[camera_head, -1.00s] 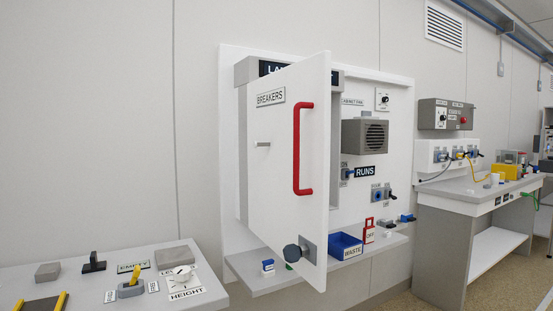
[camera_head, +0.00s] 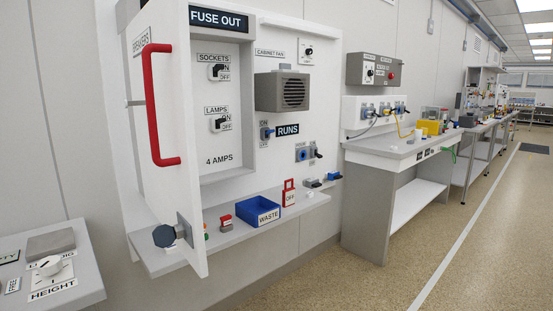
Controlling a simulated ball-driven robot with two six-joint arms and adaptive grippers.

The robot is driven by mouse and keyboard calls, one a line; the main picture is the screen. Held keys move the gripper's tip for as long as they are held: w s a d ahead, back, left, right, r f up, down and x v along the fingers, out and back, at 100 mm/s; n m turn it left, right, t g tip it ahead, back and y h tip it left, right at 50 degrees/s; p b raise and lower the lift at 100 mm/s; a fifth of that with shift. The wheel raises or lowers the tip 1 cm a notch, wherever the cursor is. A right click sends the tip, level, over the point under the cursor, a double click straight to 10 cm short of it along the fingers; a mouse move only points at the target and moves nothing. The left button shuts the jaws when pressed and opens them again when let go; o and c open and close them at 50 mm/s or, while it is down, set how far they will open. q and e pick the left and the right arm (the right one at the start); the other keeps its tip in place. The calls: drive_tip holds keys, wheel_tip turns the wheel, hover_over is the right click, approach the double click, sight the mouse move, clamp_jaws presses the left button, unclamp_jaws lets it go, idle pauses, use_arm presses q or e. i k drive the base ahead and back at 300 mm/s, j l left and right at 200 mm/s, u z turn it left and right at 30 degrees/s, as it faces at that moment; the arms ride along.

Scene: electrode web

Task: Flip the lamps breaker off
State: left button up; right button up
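The lamps breaker (camera_head: 216,125) is a small black switch on a white plate inside the breaker cabinet, under a LAMPS label. ON is printed above OFF beside it; its lever is too small to read surely. The similar sockets breaker (camera_head: 215,72) sits above it. The cabinet door (camera_head: 170,195), with a long red handle (camera_head: 153,105), stands open at the left, and both breakers show in clear view. Neither of my grippers is in view.
A shelf below the cabinet holds a blue WASTE bin (camera_head: 259,213) and a red OFF tag (camera_head: 289,193). A grey vented box (camera_head: 282,91) is right of the cabinet. A bench (camera_head: 390,155) stands farther right. The floor at right is clear.

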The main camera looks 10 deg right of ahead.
sight(219, 120)
drive_tip(key=i+l+u, duration=0.5)
drive_tip(key=i+l, duration=0.35)
